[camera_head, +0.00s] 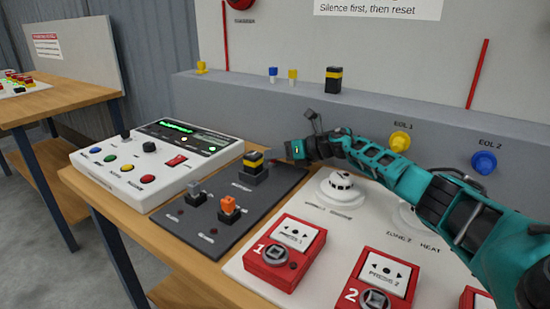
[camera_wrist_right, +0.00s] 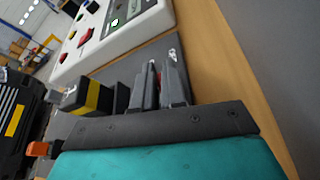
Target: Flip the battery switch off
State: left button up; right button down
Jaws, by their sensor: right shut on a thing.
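A dark panel (camera_head: 220,229) on the bench carries a black-and-yellow block (camera_head: 253,160), a grey plug (camera_head: 194,192) and an orange plug (camera_head: 229,205). Its small labels are unreadable, so I cannot tell which part is the battery switch. My right gripper (camera_head: 296,151) is over the panel's back right corner, right of the black-and-yellow block. In the right wrist view its fingers (camera_wrist_right: 163,82) are close together, with a small red thing (camera_wrist_right: 156,70) showing between them, mostly hidden. The black-and-yellow block (camera_wrist_right: 88,97) stands beside them, apart. My left gripper is not in view.
A white control box (camera_head: 155,160) with a red rocker (camera_head: 175,161) stands to the left. Red call points (camera_head: 285,252) and a white detector (camera_head: 342,188) lie to the right. A grey ledge (camera_head: 375,110) runs behind the bench.

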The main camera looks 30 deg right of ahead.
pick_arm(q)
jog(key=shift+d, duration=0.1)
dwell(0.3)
pick_arm(e)
jog(key=c, duration=1.6)
grip_release()
jog(key=shift+o, duration=0.2)
pick_arm(q)
jog(key=p, duration=0.1)
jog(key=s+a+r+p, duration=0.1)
jog(key=p, duration=0.1)
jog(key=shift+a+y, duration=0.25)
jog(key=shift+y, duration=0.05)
pick_arm(e)
notch_tip(320, 180, up, 20)
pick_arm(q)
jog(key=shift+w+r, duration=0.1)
pick_arm(e)
jog(key=shift+f, duration=0.1)
